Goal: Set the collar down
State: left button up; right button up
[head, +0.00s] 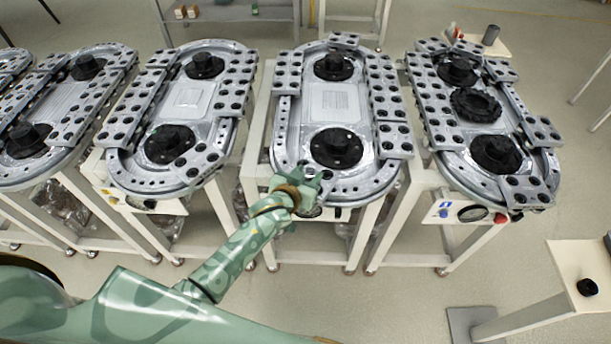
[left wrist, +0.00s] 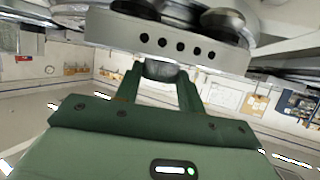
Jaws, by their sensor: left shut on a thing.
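My left gripper (head: 312,181) is at the near end of the ring track (head: 283,137), third from the left. In the left wrist view my left gripper (left wrist: 161,82) has its two green fingers on either side of a small dark grey rounded piece, which looks like the collar (left wrist: 160,71). The gripper is shut on it. The piece is just under a grey block with a row of dark holes (left wrist: 172,44); I cannot tell whether they touch. In the head view the collar cannot be made out at the gripper. My right gripper is not in view.
Another ring track (head: 546,165) with black wheels stands to the right, and more stand to the left, on white frames. A white stand (head: 565,262) at the lower right bears a small black round part (head: 587,287).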

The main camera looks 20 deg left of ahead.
pick_arm(q)
jog(key=shift+f, duration=0.1)
jog(key=o, duration=1.1)
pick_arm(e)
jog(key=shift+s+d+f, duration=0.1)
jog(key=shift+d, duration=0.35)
